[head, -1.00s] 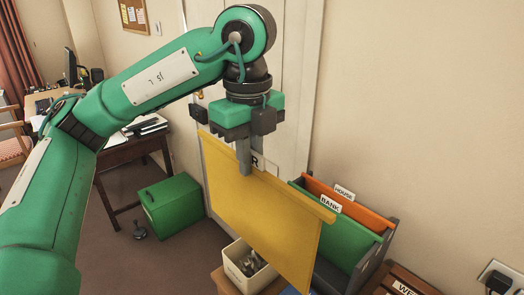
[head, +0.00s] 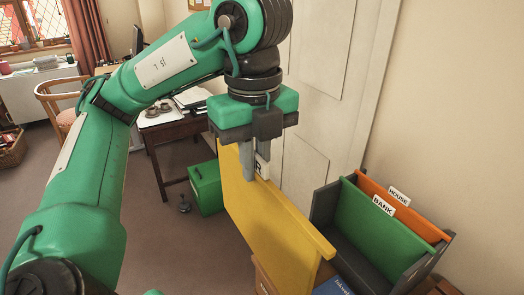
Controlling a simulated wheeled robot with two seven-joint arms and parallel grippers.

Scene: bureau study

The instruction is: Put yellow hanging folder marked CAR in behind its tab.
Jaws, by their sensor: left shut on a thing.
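My left gripper (head: 255,168) is shut on the top edge of the yellow hanging folder (head: 272,232), beside its white tab. Only the letter R shows on the tab; the gripper hides the rest. The folder hangs upright in the air, to the left of the dark grey file rack (head: 345,244). In the rack stand a green folder (head: 385,232) with a BANK tab (head: 383,205) and, behind it, an orange folder (head: 420,215) with a HOUSE tab (head: 399,196). The rack's front part, before the green folder, looks empty. My right gripper is out of view.
A blue item (head: 334,287) lies at the bottom edge, right of the yellow folder. A green box (head: 206,188) stands on the floor by a dark desk (head: 175,131). A white door (head: 318,100) and wall rise close behind the rack.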

